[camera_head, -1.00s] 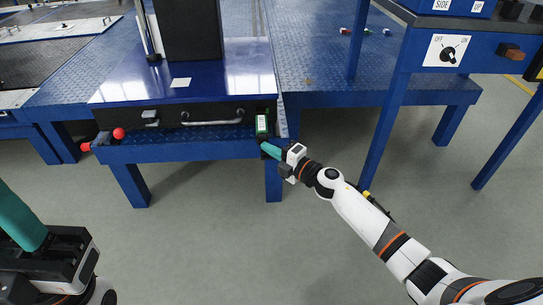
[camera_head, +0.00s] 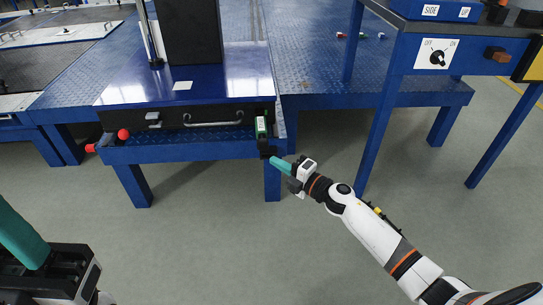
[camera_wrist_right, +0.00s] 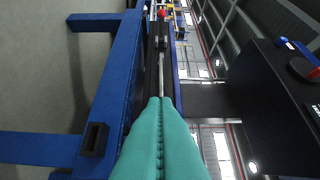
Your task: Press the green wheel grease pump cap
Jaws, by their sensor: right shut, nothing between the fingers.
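A small green device with a white label (camera_head: 261,127) sits at the right front corner of the blue bench, beside the black drawer. I take it as the green pump; its cap cannot be told apart at this size. My right gripper (camera_head: 274,162) has its teal fingers together with nothing between them, just below and right of the green device. A small dark part (camera_head: 267,149) shows between the two. In the right wrist view the shut teal fingers (camera_wrist_right: 161,102) point along the drawer front; the green device is not visible there. My left gripper (camera_head: 18,236) is partly in view at lower left, its fingertips cut off.
The black drawer has a silver handle (camera_head: 212,123). Red knobs (camera_head: 123,134) are at the bench's left end. A blue control stand with a rotary switch (camera_head: 437,57) stands at right, its legs near my right arm. The floor in front is open.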

